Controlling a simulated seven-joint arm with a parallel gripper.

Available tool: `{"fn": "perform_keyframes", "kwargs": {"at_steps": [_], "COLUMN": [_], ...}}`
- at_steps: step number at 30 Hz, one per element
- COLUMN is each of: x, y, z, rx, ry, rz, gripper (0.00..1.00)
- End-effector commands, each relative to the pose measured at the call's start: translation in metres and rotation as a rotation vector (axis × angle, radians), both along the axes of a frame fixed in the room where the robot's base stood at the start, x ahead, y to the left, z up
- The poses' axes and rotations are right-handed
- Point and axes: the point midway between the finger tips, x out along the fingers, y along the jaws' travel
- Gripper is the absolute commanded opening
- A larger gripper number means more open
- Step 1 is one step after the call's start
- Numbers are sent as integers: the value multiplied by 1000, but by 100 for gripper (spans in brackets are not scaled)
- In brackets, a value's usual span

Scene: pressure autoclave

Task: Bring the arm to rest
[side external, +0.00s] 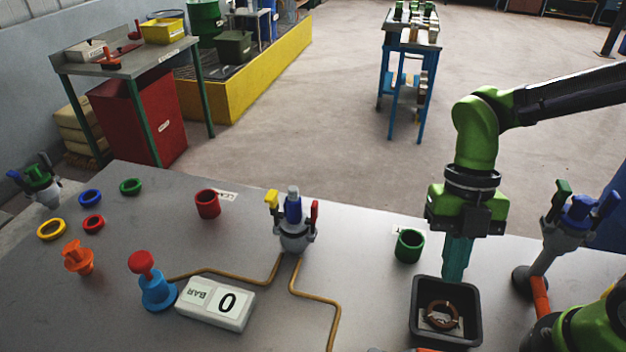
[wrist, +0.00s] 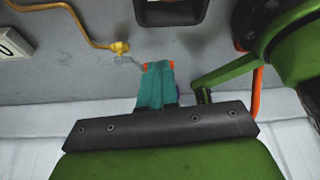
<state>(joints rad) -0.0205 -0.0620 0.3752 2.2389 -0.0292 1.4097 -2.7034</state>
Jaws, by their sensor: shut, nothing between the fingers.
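My gripper (side external: 454,276) hangs from the green arm at the right of the side view, fingers pointing down. Its teal fingers are together with nothing between them. The fingertips are just behind the black tray (side external: 472,325) at the table's front right; I cannot tell their exact height. In the wrist view my gripper (wrist: 158,65) shows closed with orange tips, and part of the black tray (wrist: 170,22) shows at the top.
A brown ring (side external: 441,316) lies in the tray. A green cup (side external: 409,246) stands left of the fingers. A grey vessel (side external: 297,238) with coloured clamps, a gauge reading 0 (side external: 216,303) and a red-topped blue pump (side external: 156,290) stand further left. A clamp fixture (side external: 560,230) stands at right.

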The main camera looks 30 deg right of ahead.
Motion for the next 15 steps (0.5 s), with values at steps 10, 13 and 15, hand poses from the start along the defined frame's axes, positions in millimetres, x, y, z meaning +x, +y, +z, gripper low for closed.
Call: {"fn": "perform_keyframes", "kwargs": {"at_steps": [10, 13, 15], "x": [9, 12, 16], "y": [-7, -9, -12], "z": [26, 24, 20], "rx": [-25, -76, -123], "ry": [11, 26, 38], "rz": [-72, -228, -389], "gripper": [0, 0, 0]}}
